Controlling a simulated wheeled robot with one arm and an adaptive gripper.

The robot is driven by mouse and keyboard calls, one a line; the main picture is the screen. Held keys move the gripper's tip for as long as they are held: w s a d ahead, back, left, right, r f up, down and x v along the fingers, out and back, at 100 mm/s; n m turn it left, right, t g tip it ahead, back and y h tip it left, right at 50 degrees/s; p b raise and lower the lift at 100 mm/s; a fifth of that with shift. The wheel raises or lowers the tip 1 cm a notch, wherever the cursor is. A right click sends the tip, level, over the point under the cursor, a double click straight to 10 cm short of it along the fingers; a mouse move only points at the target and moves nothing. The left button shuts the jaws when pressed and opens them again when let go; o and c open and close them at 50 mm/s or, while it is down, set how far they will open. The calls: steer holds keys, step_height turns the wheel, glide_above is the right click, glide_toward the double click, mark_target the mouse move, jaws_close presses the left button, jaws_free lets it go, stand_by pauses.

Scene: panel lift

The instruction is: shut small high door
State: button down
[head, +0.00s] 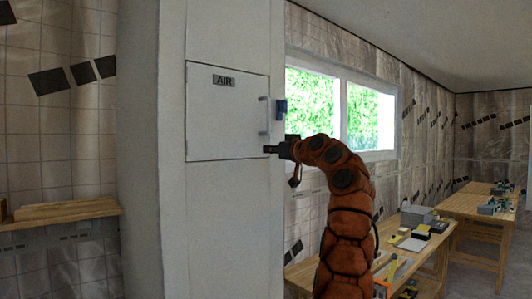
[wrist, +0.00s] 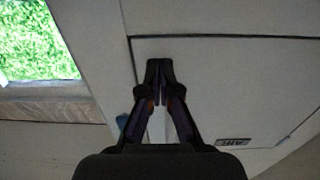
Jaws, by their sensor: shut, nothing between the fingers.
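The small high door (head: 228,115) is a pale square panel with an "AIR" label, set in a white column. It looks flush or nearly flush with the column face; I cannot tell if it is fully shut. Its handle (head: 263,115) is on the right edge. My gripper (head: 268,149) is at the door's lower right corner, below the handle. In the wrist view the door (wrist: 225,85) shows with a thin dark gap along its edges, and my gripper (wrist: 160,65) is shut and empty in front of it. Contact with the door cannot be told.
A small blue part (head: 282,108) sits on the column right of the door. A window (head: 340,110) is behind. A workbench (head: 437,250) with tools stands at the right, and a wooden shelf (head: 60,212) is at the left. The floor in front is hidden.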

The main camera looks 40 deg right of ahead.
steer(key=s+b, duration=0.3)
steer(key=s, duration=0.9)
steer(key=shift+s+b, duration=0.35)
steer(key=shift+a, duration=0.1)
steer(key=shift+a, duration=0.1)
